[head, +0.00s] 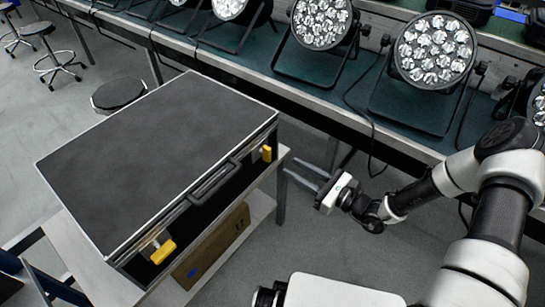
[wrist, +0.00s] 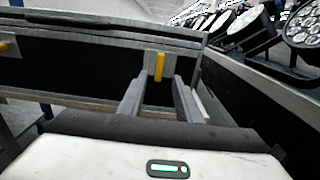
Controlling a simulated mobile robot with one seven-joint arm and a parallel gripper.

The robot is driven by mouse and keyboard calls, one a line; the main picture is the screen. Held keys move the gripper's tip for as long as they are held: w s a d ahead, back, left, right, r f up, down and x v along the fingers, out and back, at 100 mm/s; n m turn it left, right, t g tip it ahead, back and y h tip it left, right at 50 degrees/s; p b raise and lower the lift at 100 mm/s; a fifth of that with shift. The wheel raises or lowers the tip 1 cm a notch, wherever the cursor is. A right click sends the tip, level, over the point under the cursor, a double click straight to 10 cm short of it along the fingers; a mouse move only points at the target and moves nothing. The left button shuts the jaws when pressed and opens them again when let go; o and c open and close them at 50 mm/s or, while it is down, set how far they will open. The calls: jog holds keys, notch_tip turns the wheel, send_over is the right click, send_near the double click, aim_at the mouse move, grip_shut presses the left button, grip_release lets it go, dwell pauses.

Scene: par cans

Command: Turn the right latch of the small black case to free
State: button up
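The small black case (head: 150,150) has a dark lid with silver edges and sits on a light table. Its right latch (head: 267,153) is yellow and stands upright on the front face; in the wrist view the latch (wrist: 159,67) appears ahead, between the fingers. The left latch (head: 163,252) is yellow and lies more sideways; its end shows at the wrist view's left edge (wrist: 5,45). My gripper (head: 291,166) is open and empty, to the right of the right latch and apart from it, fingers pointing at the case front. In the wrist view my gripper (wrist: 160,82) shows both fingers spread.
A dark handle (head: 212,181) sits between the latches. A brown cardboard box (head: 215,245) is on the shelf below. A long bench with several par cans (head: 435,50) runs behind, with a hanging cable (head: 372,140) near my arm. A stool (head: 118,94) stands behind the case.

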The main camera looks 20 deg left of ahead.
aim_at(271, 155)
jog(key=b+x, duration=0.1)
jog(key=x, duration=0.8)
jog(key=shift+a, duration=0.15)
grip_shut()
